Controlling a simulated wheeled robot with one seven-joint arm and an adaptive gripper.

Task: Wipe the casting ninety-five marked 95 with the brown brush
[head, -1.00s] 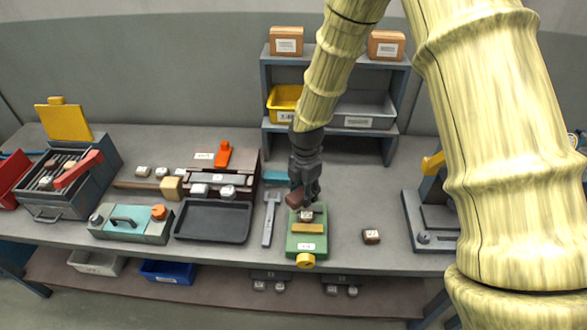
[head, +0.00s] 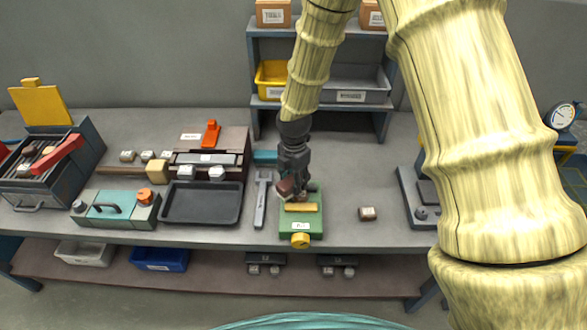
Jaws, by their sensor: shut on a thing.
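My gripper (head: 297,187) is shut on a small brown block-like thing (head: 286,189), which looks like the brown brush. It is held low over the rear left part of a green fixture (head: 287,228). The fixture has a yellow bar (head: 301,207) across it, a yellow knob (head: 300,241) in front and a white label. The casting on the fixture behind the bar is mostly hidden by my gripper and the brush, so I cannot tell whether they touch. A small brown casting (head: 368,213) with a pale label lies on the bench to the right. Its number is too small to read.
A grey wrench-like tool (head: 262,200) lies just left of the fixture. A black tray (head: 201,218) and a teal box (head: 116,210) stand farther left. A grey shelf (head: 318,32) with bins stands behind. A grey device (head: 417,205) stands right. Bench between casting and fixture is clear.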

